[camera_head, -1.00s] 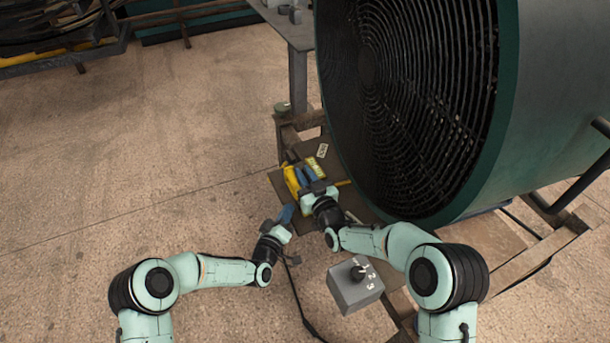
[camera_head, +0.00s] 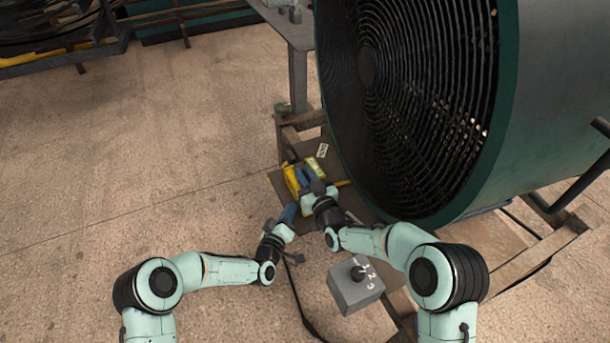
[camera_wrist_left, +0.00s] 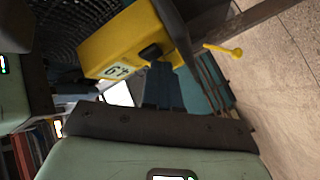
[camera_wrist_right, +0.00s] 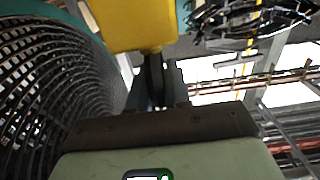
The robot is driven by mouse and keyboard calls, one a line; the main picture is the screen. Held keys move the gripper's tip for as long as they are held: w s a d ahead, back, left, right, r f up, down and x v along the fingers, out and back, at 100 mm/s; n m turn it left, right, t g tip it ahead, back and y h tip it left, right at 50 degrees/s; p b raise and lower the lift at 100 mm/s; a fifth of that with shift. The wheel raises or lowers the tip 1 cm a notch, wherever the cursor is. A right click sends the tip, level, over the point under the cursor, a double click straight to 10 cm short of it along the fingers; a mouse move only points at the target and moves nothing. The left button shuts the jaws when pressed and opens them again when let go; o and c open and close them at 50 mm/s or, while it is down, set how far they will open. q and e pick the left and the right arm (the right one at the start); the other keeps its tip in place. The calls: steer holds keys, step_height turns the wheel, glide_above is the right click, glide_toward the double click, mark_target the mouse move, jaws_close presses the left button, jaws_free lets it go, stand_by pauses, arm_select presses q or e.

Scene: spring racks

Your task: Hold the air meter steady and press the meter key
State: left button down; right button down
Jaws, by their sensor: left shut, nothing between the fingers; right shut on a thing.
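The yellow air meter (camera_head: 290,180) is above the wooden stand at the fan's foot. In the left wrist view its yellow body (camera_wrist_left: 110,38) shows a pale display with upside-down digits and a dark key (camera_wrist_left: 150,51). My right gripper (camera_head: 307,178) is shut on the meter, whose yellow body (camera_wrist_right: 135,22) also fills the top of the right wrist view. My left gripper (camera_head: 289,212) is shut and empty, just below the meter. Its blue fingertips (camera_wrist_left: 160,66) are right at the key; I cannot tell whether they touch it.
The large green fan (camera_head: 410,100) stands to the right on a wooden frame. A grey switch box (camera_head: 355,288) with a black knob sits below my right arm. A white tag (camera_head: 322,150) lies beyond the meter. The floor at left is clear.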

stand_by(0.6)
arm_select(q)
steer(key=shift+s+a, duration=0.2)
steer(key=shift+a, duration=0.2)
steer(key=s+a, duration=0.2)
steer(key=a, duration=0.3)
steer(key=shift+s+a, duration=0.15)
steer(key=shift+a, duration=0.15)
stand_by(0.5)
arm_select(e)
steer(key=c, duration=1)
jaws_free()
